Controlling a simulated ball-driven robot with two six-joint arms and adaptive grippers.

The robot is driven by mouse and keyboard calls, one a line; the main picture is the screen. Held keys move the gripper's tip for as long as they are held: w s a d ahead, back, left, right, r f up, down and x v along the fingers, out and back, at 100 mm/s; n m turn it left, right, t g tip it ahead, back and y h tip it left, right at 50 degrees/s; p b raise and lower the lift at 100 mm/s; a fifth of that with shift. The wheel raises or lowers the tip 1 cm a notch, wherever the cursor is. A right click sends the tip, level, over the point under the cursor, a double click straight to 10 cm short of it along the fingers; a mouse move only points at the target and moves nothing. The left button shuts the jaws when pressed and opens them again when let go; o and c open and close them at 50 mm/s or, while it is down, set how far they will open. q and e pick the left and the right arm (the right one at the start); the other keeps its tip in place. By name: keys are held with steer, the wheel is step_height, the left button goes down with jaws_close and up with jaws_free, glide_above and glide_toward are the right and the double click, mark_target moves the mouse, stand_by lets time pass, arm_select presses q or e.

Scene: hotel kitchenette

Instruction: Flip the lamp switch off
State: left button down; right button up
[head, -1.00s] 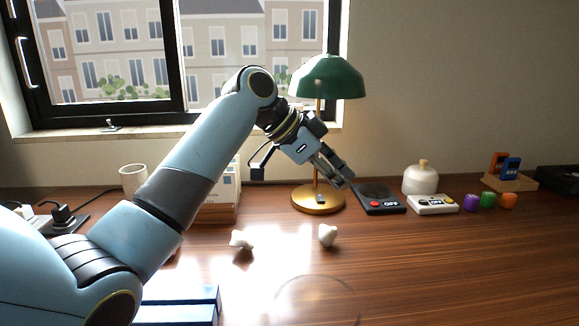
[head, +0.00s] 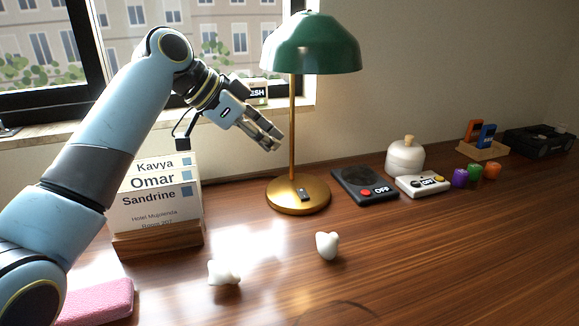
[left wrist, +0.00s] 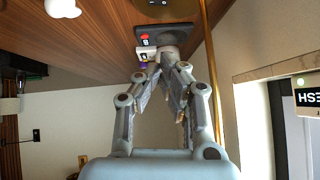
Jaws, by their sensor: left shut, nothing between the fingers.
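The desk lamp has a green shade (head: 312,48), a thin brass pole and a round gold base (head: 284,201). A small dark switch (head: 303,194) sits on top of the base. I cannot tell from its size which way it is set. My left gripper (head: 274,142) is shut and empty, in the air just left of the pole, above the base and below the shade. In the left wrist view its fingers (left wrist: 172,60) meet at the tips, with the brass pole (left wrist: 209,30) beside them. My right gripper is not in view.
Right of the lamp lie a black plate (head: 352,181) marked OFF, a white switch box (head: 420,191) and a white jar (head: 405,157). A name-card holder (head: 155,238) stands at left. Two white lumps (head: 327,247) (head: 222,273) lie in front; the front right desk is clear.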

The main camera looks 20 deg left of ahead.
arm_select(q)
steer(key=b, duration=0.2)
glide_above(300, 193)
steer(key=f, duration=0.7)
steer(key=shift+s+d, duration=0.2)
steer(key=shift+s, duration=0.05)
step_height(300, 193, down, 2)
steer(key=shift+w+a+f+b, duration=0.1)
steer(key=shift+a+f+b, duration=0.05)
steer(key=shift+f+b, duration=0.15)
steer(key=shift+w+f, duration=0.1)
steer(key=shift+f, duration=0.5)
steer(key=shift+a, duration=0.1)
steer(key=shift+w+f, duration=0.1)
steer(key=shift+f, duration=0.15)
